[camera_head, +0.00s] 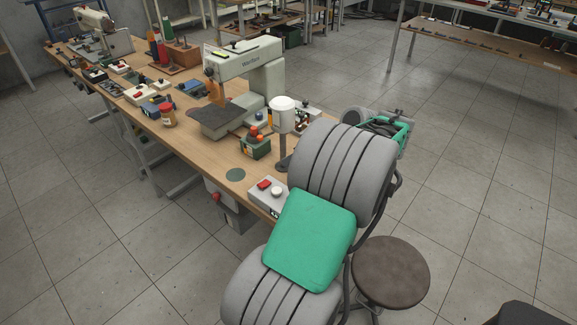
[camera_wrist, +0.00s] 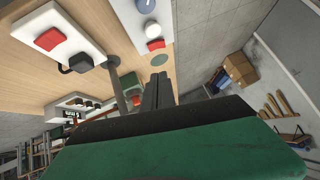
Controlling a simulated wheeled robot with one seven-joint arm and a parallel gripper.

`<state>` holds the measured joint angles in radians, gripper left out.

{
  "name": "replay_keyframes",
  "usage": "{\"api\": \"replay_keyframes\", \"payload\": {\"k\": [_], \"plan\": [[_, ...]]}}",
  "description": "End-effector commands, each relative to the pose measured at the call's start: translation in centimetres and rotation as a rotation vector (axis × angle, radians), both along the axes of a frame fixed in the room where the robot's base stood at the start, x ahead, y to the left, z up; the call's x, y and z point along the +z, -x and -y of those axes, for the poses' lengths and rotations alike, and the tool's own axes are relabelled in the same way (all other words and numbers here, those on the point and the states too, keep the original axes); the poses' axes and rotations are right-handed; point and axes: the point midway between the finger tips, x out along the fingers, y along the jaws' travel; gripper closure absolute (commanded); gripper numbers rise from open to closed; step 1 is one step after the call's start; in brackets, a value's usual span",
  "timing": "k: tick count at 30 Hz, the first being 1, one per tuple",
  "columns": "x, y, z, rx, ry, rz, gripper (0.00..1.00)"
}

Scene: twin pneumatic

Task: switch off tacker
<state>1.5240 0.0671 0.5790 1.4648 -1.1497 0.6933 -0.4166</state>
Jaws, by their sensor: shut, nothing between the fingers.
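A pale sewing-type machine (camera_head: 240,75) with lettering on its arm stands on the workbench; no label that I can read names it the tacker. A white control box (camera_head: 268,195) with a red switch and a white knob sits at the near bench end, partly behind my arm. A similar box with a white knob and red switch (camera_wrist: 152,28) is in the wrist view. Left of it is a white box (camera_wrist: 55,38) with a red button and a black knob. My gripper (camera_wrist: 160,76) is shut and empty, its dark fingers apart from both boxes.
A post with a white top (camera_head: 283,115) rises from the bench beside my arm. A green box with red buttons (camera_head: 255,145) and a green disc (camera_head: 235,174) lie nearby. A round stool (camera_head: 390,272) stands right of my arm. Open floor lies to the right.

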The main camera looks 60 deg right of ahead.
Motion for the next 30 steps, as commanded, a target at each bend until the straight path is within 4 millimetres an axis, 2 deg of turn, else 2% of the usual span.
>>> {"api": "replay_keyframes", "payload": {"k": [2,5,7,8,9,11,12,15,16,18,21,24,30], "plan": [[0.5,-3.4,-3.1,0.039,-0.005,-0.047,1.0],[0.9,-8.1,-9.5,0.085,-0.007,-0.148,1.0],[1.1,-10.6,-15.2,0.114,0.003,-0.225,1.0],[1.1,-11.2,-17.7,0.123,0.009,-0.256,1.0],[1.2,-11.7,-21.0,0.135,0.022,-0.294,1.0],[1.2,-11.6,-25.7,0.148,0.047,-0.346,1.0],[1.1,-11.1,-28.7,0.157,0.065,-0.374,1.0],[0.7,-8.6,-34.9,0.168,0.114,-0.431,1.0],[0.5,-7.7,-36.3,0.167,0.128,-0.444,1.0],[0.1,-5.7,-38.6,0.167,0.155,-0.463,1.0],[-0.4,-3.6,-40.4,0.162,0.181,-0.479,1.0],[-0.7,-2.6,-40.8,0.155,0.191,-0.485,1.0],[-0.8,-2.5,-40.9,0.153,0.193,-0.487,1.0]]}}
